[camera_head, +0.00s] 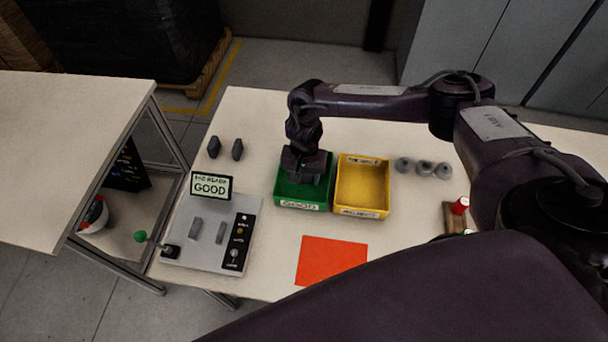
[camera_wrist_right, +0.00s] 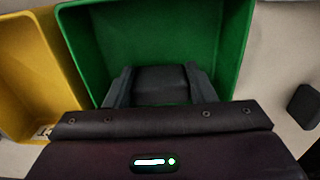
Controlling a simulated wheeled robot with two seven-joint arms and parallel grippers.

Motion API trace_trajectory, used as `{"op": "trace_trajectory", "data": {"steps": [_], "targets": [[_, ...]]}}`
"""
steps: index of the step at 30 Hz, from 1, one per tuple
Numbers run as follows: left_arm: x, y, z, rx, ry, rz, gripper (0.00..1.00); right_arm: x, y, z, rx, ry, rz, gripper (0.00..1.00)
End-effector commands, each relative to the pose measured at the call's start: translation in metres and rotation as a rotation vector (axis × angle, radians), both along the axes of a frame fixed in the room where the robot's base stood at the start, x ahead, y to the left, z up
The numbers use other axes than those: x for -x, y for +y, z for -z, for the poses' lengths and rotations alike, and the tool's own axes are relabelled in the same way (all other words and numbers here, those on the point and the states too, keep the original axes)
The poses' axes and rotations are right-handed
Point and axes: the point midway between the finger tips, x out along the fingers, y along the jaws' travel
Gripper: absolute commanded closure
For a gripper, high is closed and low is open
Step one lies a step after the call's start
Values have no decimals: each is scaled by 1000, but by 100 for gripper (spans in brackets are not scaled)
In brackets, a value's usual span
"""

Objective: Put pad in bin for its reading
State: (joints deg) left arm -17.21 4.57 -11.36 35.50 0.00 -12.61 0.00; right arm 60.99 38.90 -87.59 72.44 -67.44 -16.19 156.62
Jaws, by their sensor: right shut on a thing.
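My right gripper (camera_head: 307,176) reaches down over the green bin (camera_head: 318,207), whose front label seems to read GOOD. In the right wrist view its fingers (camera_wrist_right: 160,88) are shut on a dark grey pad (camera_wrist_right: 161,78), held over the green bin's inside (camera_wrist_right: 205,35). The pad is mostly hidden in the head view. The pad reader (camera_head: 208,258) has a display (camera_head: 210,187) reading GOOD. The yellow bin (camera_head: 362,190) stands right of the green one and looks empty; its label is too small to read. My left gripper is out of view.
Two dark pads (camera_head: 214,147) (camera_head: 238,149) stand behind the reader. An orange-red sheet (camera_head: 331,261) lies in front; grey round parts (camera_head: 424,168) sit right of the bins.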

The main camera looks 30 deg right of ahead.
Motion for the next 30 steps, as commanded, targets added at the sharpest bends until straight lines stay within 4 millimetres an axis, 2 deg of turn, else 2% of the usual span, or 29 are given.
{"op": "trace_trajectory", "data": {"steps": [14,15,21,30], "targets": [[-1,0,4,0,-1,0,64,0,0,10,-1,-1,0,75],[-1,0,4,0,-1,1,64,0,0,10,-1,-1,0,49],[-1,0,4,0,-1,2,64,0,0,9,-1,-1,0,25],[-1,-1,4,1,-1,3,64,0,0,7,-1,-1,0,25]]}}
